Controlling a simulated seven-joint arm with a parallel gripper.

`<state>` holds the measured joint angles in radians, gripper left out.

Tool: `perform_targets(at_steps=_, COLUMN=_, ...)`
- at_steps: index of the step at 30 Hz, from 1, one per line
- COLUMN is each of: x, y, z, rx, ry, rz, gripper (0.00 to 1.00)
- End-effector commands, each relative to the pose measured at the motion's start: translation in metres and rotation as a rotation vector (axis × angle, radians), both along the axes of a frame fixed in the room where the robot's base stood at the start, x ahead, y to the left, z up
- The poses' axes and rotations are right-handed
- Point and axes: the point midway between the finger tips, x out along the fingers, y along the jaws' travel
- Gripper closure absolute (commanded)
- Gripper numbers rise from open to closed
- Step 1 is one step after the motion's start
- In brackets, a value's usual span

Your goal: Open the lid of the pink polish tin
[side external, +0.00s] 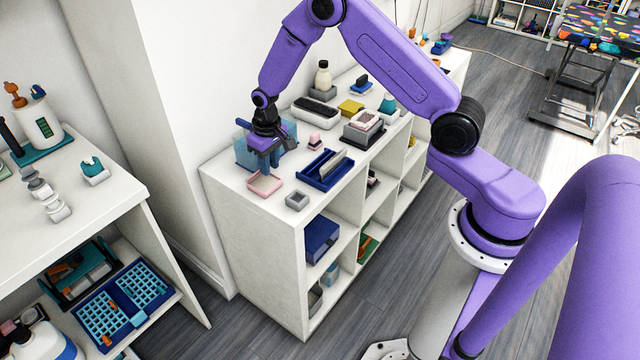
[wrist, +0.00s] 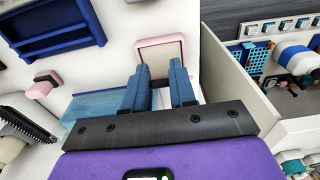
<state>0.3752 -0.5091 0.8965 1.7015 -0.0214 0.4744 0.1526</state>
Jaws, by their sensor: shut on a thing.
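My gripper (side external: 271,158) is low over the left end of the white shelf top. In the wrist view its two blue fingers (wrist: 159,82) have a narrow gap, with a small dark piece between them that I cannot clearly identify. A square pink tray-like thing with a pale inside (side external: 265,184) lies just in front of my gripper; it also shows beyond the fingertips in the wrist view (wrist: 140,48). A small pink block (side external: 315,141) stands apart to the right; in the wrist view it has a dark top (wrist: 42,83). I cannot tell which is the polish tin.
A clear blue box (side external: 246,153) stands close behind my gripper. A dark blue divided tray (side external: 325,170) and a small grey box (side external: 297,200) are to the right and front. Several boxes and bottles crowd the shelf farther right. The shelf's left edge is close.

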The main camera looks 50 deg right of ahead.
Motion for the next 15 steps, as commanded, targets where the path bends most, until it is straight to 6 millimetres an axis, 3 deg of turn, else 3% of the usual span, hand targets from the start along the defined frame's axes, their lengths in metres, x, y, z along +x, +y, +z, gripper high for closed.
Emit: perform_targets(at_steps=15, x=0.023, y=-0.001, z=0.013, rx=0.001, ry=-0.023, rz=-0.002, gripper=1.00)
